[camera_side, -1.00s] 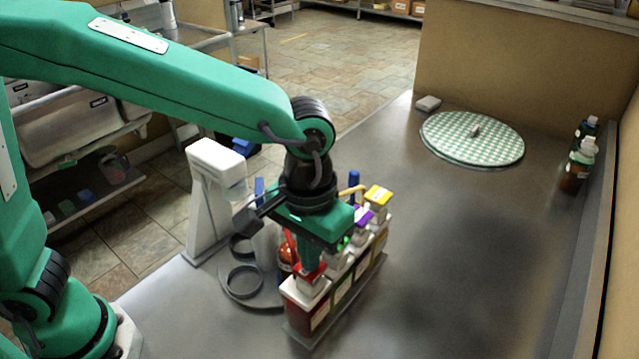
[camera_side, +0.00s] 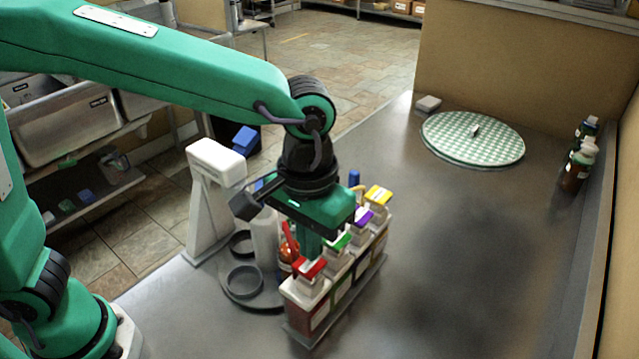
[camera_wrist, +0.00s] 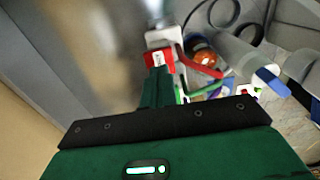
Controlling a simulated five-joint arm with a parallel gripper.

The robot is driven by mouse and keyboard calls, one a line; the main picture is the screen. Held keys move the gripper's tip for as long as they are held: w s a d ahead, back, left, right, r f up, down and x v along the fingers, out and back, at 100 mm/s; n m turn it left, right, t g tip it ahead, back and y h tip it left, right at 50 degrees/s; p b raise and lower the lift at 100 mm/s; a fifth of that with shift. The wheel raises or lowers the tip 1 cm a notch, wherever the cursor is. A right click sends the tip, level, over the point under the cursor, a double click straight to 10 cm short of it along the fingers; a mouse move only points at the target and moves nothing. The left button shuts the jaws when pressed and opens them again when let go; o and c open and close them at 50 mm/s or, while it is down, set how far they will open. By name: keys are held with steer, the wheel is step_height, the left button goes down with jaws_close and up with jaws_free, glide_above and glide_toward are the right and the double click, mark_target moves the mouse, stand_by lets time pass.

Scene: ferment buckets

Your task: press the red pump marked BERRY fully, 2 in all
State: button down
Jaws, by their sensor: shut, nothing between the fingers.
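The red pump (camera_side: 311,267) is at the near end of a row of pump bottles in the side view, its head raised on a white collar. In the wrist view the red pump head (camera_wrist: 159,58) is just beyond the fingertips; a white mark on it is too small to read. My gripper (camera_side: 308,255) is shut and empty, pointing down at the red head. The fingers also show in the wrist view (camera_wrist: 156,78). I cannot tell whether the tips touch the head. The green pump (camera_side: 340,241) is right behind the gripper.
A purple pump (camera_side: 363,216) and a yellow pump (camera_side: 378,195) continue the row. A white stand (camera_side: 212,195) and a dark ring holder (camera_side: 243,283) are to the left. A green checked round board (camera_side: 472,138) lies at the back.

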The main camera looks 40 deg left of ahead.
steer(key=shift+r, duration=0.15)
steer(key=shift+r, duration=2.85)
steer(key=s+a+f+t, duration=0.1)
steer(key=s+a+t, duration=0.1)
steer(key=a, duration=1)
steer(key=s+a+t, duration=0.3)
steer(key=s+a, duration=0.2)
steer(key=a, duration=0.8)
steer(key=shift+a+f+t, duration=0.3)
steer(key=shift+f, duration=0.05)
